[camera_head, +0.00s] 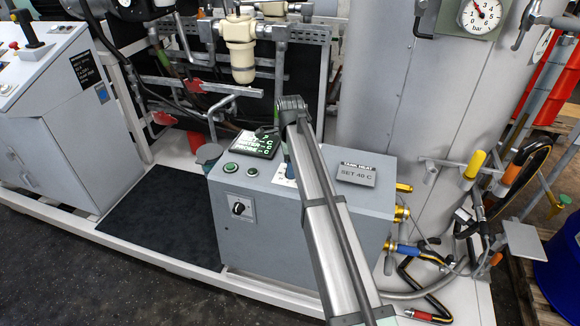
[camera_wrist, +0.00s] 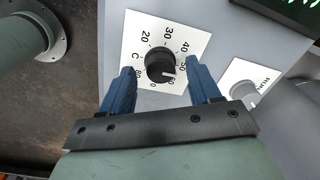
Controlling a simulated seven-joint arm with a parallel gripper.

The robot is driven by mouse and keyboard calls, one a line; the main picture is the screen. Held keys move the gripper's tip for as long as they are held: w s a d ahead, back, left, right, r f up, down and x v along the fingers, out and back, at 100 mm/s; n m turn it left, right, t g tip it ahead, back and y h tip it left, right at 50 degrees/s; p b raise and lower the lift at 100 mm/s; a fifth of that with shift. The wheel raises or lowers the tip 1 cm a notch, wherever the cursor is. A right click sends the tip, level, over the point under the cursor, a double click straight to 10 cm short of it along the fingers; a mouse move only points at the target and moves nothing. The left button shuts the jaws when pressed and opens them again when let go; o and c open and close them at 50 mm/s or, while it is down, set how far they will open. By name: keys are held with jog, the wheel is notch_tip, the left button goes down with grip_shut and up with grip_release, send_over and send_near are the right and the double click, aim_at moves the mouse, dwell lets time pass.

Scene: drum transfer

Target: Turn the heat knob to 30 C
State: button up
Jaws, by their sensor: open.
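The heat knob (camera_wrist: 160,60) is round and black, on a white dial plate (camera_wrist: 195,24) marked in degrees C. Its white pointer mark faces the lower right of the wrist view, near the 50 and 60 marks; the exact reading is too small to tell. My gripper (camera_wrist: 160,80) is open, with one blue finger on each side of the knob's lower part. A gap shows between each finger and the knob. In the head view the dial plate (camera_head: 284,176) is partly hidden behind my arm. A sign (camera_head: 357,173) there reads TANK HEAT, SET 40 C.
A lit display (camera_head: 258,144) and green buttons (camera_head: 231,167) share the cabinet top with the dial. A black selector (camera_head: 239,208) is on the cabinet front. A plate marked RUN (camera_wrist: 251,82) lies close right of my gripper. A large grey tank (camera_head: 400,100) stands behind.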

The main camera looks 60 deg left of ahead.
jog(key=shift+f, duration=0.6)
jog(key=c, duration=1)
